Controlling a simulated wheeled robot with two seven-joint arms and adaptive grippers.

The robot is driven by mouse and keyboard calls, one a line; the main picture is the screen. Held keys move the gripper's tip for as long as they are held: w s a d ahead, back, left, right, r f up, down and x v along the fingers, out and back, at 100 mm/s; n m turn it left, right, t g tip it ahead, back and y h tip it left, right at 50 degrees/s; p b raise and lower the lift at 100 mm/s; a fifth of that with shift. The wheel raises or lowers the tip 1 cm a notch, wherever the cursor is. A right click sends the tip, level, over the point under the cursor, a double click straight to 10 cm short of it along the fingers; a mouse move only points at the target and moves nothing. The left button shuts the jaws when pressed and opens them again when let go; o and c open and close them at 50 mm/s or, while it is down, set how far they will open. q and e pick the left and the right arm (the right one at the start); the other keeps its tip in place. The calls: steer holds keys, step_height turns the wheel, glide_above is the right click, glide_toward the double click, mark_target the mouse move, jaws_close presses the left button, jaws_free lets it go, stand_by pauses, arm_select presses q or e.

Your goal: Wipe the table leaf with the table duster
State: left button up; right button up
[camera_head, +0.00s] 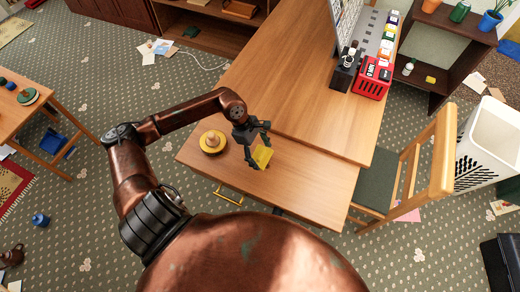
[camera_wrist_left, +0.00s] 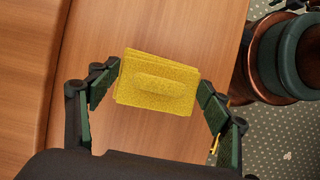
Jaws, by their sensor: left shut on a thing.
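The table leaf (camera_head: 312,190) is the lower wooden panel at the near side of the wooden table. My left gripper (camera_head: 258,148) is over the leaf, left of its middle, and is shut on a yellow duster (camera_head: 263,157). In the left wrist view the duster (camera_wrist_left: 157,82) is a flat, yellow, rough-looking pad with a raised middle, held between the two fingers (camera_wrist_left: 159,80). The wooden leaf (camera_wrist_left: 205,25) shows beneath it there. I cannot tell whether the duster touches the leaf. My right gripper is not in view.
A round yellow thing with a wooden knob (camera_head: 212,142) stands on the leaf, left of my gripper. A red basket (camera_head: 372,80) and a black holder (camera_head: 345,72) stand on the upper tabletop (camera_head: 285,60). A chair (camera_head: 405,175) is at the right. The leaf's right part is clear.

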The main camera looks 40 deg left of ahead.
arm_select(q)
steer(key=shift+r+p, duration=0.5)
steer(key=shift+r, duration=0.9)
steer(key=shift+d, duration=0.1)
